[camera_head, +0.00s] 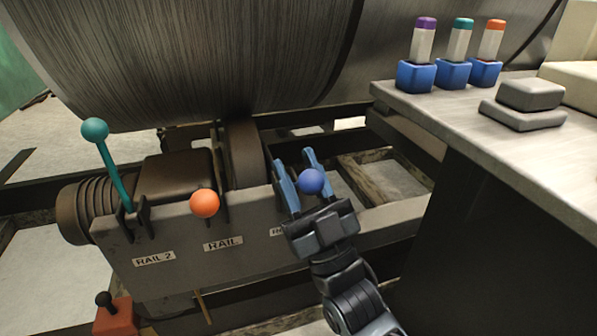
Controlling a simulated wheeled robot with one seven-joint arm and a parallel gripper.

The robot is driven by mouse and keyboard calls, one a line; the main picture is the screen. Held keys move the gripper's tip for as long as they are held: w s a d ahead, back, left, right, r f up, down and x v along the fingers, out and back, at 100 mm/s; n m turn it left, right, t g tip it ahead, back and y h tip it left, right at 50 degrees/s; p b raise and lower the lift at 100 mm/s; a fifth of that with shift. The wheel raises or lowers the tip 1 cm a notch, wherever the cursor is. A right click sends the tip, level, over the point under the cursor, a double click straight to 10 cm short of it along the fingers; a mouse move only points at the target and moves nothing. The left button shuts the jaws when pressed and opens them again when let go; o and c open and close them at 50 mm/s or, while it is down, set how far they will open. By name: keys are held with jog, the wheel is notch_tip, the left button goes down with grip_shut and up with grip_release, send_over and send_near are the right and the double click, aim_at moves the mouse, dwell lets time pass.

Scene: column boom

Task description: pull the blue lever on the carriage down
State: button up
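The blue lever shows as a round blue knob (311,181) at the right end of the grey carriage (190,255); its shaft is hidden. My gripper (295,163) is at the knob, with its two blue fingers spread apart. The knob appears between the fingers, overlapping the right one in the picture. I cannot tell whether either finger touches it. The label below this lever is partly covered by my gripper.
A teal-knobbed lever (95,130) stands up at the carriage's left, and an orange knob (204,203) is at its middle. A large drum (200,60) lies behind. A worktop (470,125) with blue-based markers (416,77) and a grey block (530,94) is right.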

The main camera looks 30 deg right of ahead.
jog(key=v, duration=0.8)
jog(key=shift+p, duration=0.3)
